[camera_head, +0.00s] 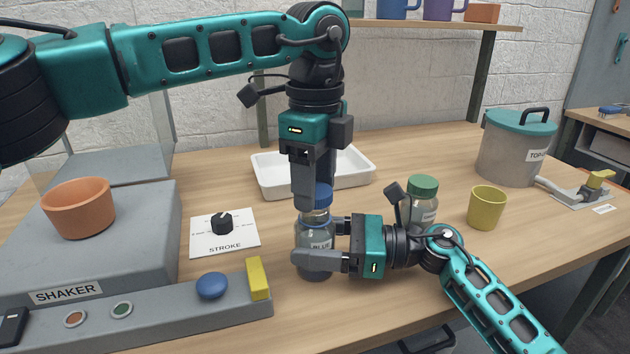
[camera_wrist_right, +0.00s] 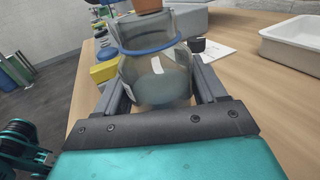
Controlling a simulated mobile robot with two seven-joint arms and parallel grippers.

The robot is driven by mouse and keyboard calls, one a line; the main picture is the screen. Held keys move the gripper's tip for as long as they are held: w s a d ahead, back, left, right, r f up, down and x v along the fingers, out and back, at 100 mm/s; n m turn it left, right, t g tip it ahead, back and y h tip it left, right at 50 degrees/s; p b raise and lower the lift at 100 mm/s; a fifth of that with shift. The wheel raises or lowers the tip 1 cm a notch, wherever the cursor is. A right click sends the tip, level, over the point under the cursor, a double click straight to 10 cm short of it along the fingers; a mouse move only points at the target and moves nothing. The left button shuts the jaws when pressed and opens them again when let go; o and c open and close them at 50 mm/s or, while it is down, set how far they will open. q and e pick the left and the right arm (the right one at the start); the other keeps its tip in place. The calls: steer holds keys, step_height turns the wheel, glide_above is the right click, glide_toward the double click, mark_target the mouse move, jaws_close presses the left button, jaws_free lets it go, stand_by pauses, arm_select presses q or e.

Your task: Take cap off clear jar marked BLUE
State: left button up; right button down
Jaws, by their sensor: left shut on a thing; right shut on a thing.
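The clear jar (camera_head: 314,268) stands upright on the table, with a label reading "BLU" and the rest hidden. My left gripper (camera_head: 315,192) points straight down and is shut on the blue cap. My right gripper (camera_head: 316,243) comes in level from the right and is shut on the jar body, one finger on each side. The right wrist view shows the jar (camera_wrist_right: 160,82) between its two fingers.
Close to the right gripper stands a green-capped jar (camera_head: 424,206), with a yellow cup (camera_head: 487,208) farther right. A white tray (camera_head: 268,180) lies behind. The shaker (camera_head: 140,240) with an orange bowl (camera_head: 78,208) and the stroke dial plate (camera_head: 240,245) are left.

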arm_select(q)
steer(key=shift+r, duration=2)
arm_select(e)
jaws_free()
